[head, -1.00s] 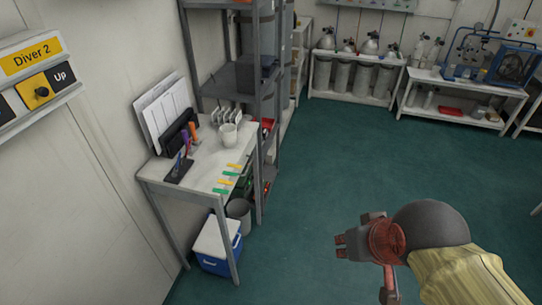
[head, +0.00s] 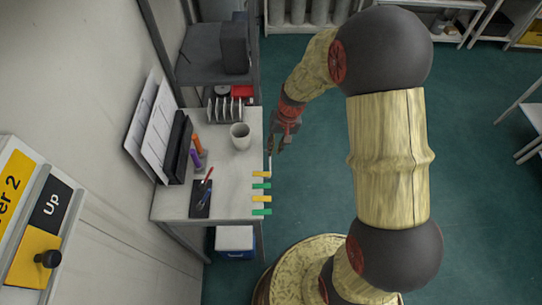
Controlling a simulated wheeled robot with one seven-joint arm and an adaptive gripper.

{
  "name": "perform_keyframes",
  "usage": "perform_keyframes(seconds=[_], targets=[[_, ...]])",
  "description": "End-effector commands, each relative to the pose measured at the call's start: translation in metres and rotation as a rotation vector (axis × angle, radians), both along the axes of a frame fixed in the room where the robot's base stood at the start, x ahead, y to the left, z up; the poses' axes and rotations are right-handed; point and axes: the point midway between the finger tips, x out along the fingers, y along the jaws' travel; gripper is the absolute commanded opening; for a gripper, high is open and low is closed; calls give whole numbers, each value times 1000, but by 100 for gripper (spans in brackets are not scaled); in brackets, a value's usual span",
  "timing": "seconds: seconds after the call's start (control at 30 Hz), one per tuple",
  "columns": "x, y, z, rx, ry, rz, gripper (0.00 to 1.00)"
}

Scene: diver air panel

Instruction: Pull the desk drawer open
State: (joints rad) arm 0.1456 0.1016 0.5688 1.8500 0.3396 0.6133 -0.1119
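The small white desk (head: 235,190) stands against the left wall in the head view, seen from above. Its drawer front is not clearly visible from this angle. My gripper (head: 274,147) is just beyond the desk's right edge, pointing down and toward it, near the mug and above the row of coloured tabs. A thin pale strip shows just below the fingertips at the desk's edge; I cannot tell if it is part of the drawer. The fingers are too small to show whether they are open or touching anything.
On the desk are a white mug (head: 240,136), a document holder (head: 180,148), a black pen tray (head: 201,199) and yellow and green tabs (head: 261,186). A grey shelf (head: 205,70) stands behind. A blue-and-white cooler (head: 235,240) sits below.

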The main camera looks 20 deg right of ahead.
Motion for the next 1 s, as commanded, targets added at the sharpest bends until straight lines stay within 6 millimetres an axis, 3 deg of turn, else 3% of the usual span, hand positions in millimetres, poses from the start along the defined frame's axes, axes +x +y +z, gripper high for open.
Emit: perform_keyframes(seconds=[0.53, 1.0], targets=[[4, 13, -71, 1, 4, -3, 15], [5, 14, -78, 1, 2, -3, 12]])
